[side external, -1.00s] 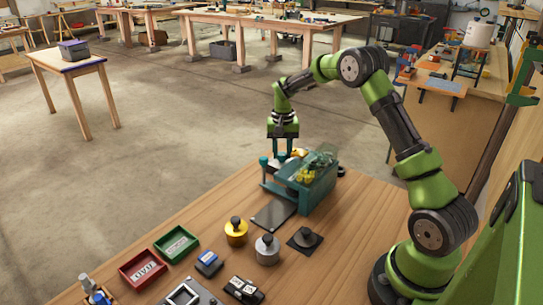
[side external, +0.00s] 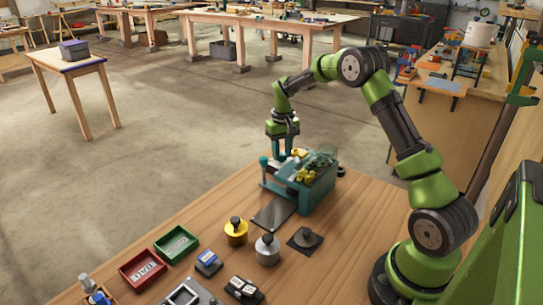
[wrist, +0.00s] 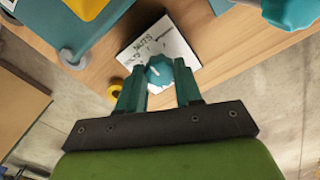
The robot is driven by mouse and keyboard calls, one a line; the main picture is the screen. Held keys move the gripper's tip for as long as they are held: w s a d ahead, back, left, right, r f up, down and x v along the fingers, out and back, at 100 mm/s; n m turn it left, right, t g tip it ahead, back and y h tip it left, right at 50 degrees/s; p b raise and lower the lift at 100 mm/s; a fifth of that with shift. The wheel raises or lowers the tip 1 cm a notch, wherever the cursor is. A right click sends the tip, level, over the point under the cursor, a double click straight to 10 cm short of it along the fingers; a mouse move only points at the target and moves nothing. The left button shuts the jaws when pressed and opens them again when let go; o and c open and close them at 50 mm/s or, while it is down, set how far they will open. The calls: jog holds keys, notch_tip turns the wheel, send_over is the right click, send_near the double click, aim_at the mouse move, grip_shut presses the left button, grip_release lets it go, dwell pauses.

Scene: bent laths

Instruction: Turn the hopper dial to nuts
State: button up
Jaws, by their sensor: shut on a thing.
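The hopper (side external: 318,192) is a teal box with a clear top and yellow pieces inside, standing near the table's far edge. Its dial (wrist: 159,72) is a teal knob on a white label card (wrist: 150,45) in the wrist view. The word NUTS is readable on the card; the other print is too blurred to read. My gripper (wrist: 160,84) is shut on the dial, one finger on each side. It also shows behind the hopper in the side view (side external: 284,154), where the dial is hidden. I cannot tell exactly which mark the dial points to.
A dark plate (side external: 273,212) lies in front of the hopper. A gold weight (side external: 236,232), a silver weight (side external: 267,250), a green tray (side external: 176,244) and a red tray (side external: 143,269) stand nearer on the table. A yellow ring (wrist: 116,87) lies beside the card.

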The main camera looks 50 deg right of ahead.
aim_at(283, 156)
jog(key=shift+r, duration=0.1)
jog(key=o, duration=1)
jog(key=shift+o, duration=0.2)
notch_tip(283, 156, up, 17)
jog(key=s+a+r+n+t+y, duration=0.1)
jog(key=s+a+t, duration=0.6)
jog(key=s+a, duration=1.6)
jog(key=shift+s+a+r+y, duration=0.15)
jog(key=shift+s+r+y, duration=0.35)
jog(key=shift+r, duration=0.2)
